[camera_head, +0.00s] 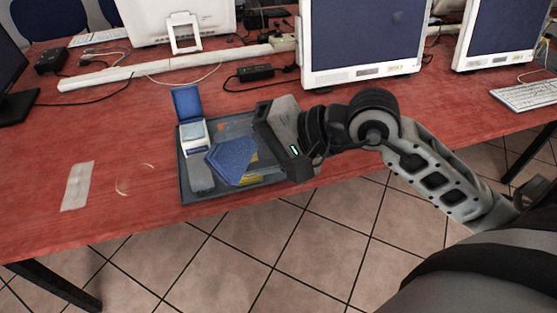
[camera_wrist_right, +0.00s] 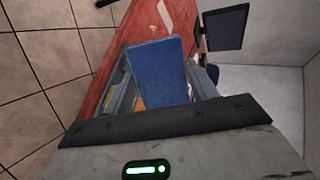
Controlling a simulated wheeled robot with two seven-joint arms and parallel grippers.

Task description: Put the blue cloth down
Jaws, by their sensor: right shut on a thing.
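The blue cloth (camera_head: 231,160) hangs as a flat, pointed piece over the grey tray (camera_head: 183,165) on the red table. My right gripper (camera_head: 264,138) is just right of the cloth, over the tray's right part, and is shut on it. In the right wrist view the blue cloth (camera_wrist_right: 160,72) sticks straight out from the gripper, over the tray. The fingertips are mostly hidden in the head view. I cannot tell whether the cloth's lower edge touches the tray. My left gripper is not in view.
The tray also holds a white box with a raised blue lid (camera_head: 186,103), a grey block (camera_head: 200,178) and yellow and orange pieces. A monitor (camera_head: 362,45) stands behind my right arm. A pale strip (camera_head: 77,186) lies left; the table around it is mostly clear.

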